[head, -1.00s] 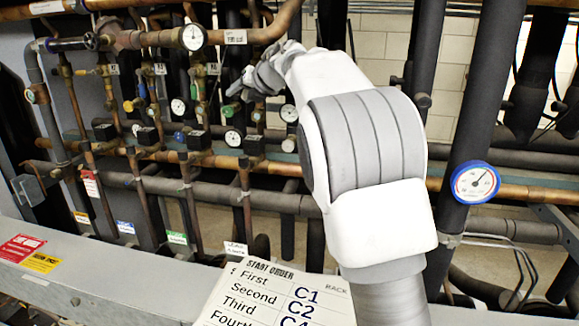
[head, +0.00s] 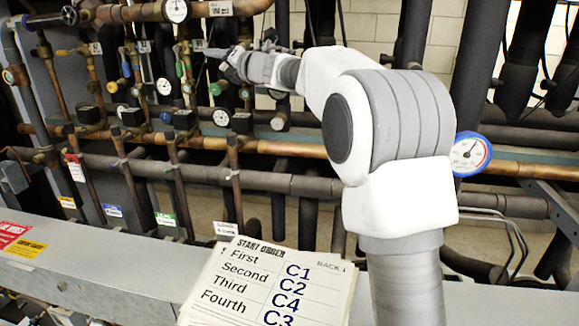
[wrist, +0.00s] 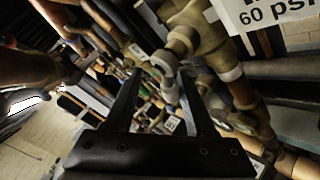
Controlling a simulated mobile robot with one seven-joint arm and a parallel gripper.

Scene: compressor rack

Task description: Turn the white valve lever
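My gripper (wrist: 160,74) shows two dark fingers in the wrist view, spread apart. A pale grey-white lever-like part (wrist: 167,68) appears between and just beyond the fingertips, near a brass valve body (wrist: 205,40). It may be the white valve lever; I cannot tell whether a finger touches it. In the head view, my gripper (head: 226,55) is at the end of the outstretched arm, among the upper valves of the rack. The white lever cannot be made out clearly there, as the gripper partly covers that spot.
Copper pipes, dark pipes and gauges (head: 221,117) crowd the area around my gripper. A green-handled valve (head: 215,88) is just below it. A start-order card (head: 270,285) stands at the front beam (head: 120,270). A blue-rimmed gauge (head: 470,154) is right of my arm.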

